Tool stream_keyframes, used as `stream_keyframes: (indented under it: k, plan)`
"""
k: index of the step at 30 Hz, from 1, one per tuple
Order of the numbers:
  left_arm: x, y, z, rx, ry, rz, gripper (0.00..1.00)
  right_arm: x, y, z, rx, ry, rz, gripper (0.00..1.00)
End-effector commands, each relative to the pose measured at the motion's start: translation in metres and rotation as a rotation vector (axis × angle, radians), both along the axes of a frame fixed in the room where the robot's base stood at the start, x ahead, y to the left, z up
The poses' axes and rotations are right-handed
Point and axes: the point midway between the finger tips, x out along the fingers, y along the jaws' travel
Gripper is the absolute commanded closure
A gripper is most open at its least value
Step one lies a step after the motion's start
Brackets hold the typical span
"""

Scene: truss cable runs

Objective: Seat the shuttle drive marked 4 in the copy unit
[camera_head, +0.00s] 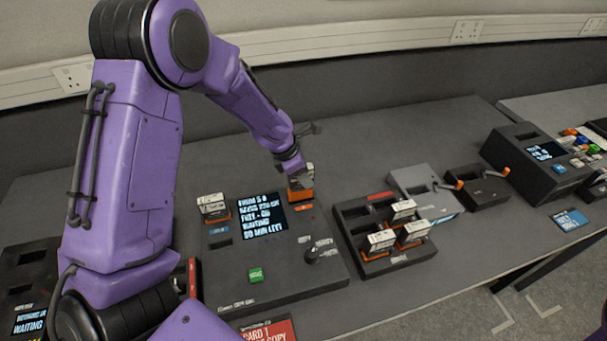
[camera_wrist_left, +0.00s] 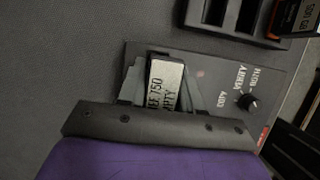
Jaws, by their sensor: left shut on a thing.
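The copy unit (camera_head: 240,285) is a dark box with a lit screen (camera_head: 262,217), a green button (camera_head: 256,275) and a knob (camera_head: 312,256). My left gripper (camera_head: 301,180) is at its back right corner, shut on a drive with an orange base (camera_head: 300,196). In the left wrist view the drive's pale label (camera_wrist_left: 165,85) shows between the fingers, with "750" legible. The drive stands upright at the unit's right slot; I cannot tell how deep it sits. Another drive (camera_head: 212,205) stands in the left slot. No 4 is legible. My right gripper is out of view.
A dark rack (camera_head: 350,228) holds several pale-labelled drives to the right of the copy unit. Beyond it are a grey box (camera_head: 412,180) and a dark box (camera_head: 478,197), each with an orange lever. A red card (camera_head: 268,332) lies in front. The table behind is clear.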

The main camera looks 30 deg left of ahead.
Motion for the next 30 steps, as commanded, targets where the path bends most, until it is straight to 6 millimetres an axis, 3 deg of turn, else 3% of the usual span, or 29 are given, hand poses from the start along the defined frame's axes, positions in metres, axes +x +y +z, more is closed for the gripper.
stream_keyframes:
  k: [30]
  plan:
    - [0.0016, -0.0003, -0.0088, 0.000, -0.001, 0.000, 1.00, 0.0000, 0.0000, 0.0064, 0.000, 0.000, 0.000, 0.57]
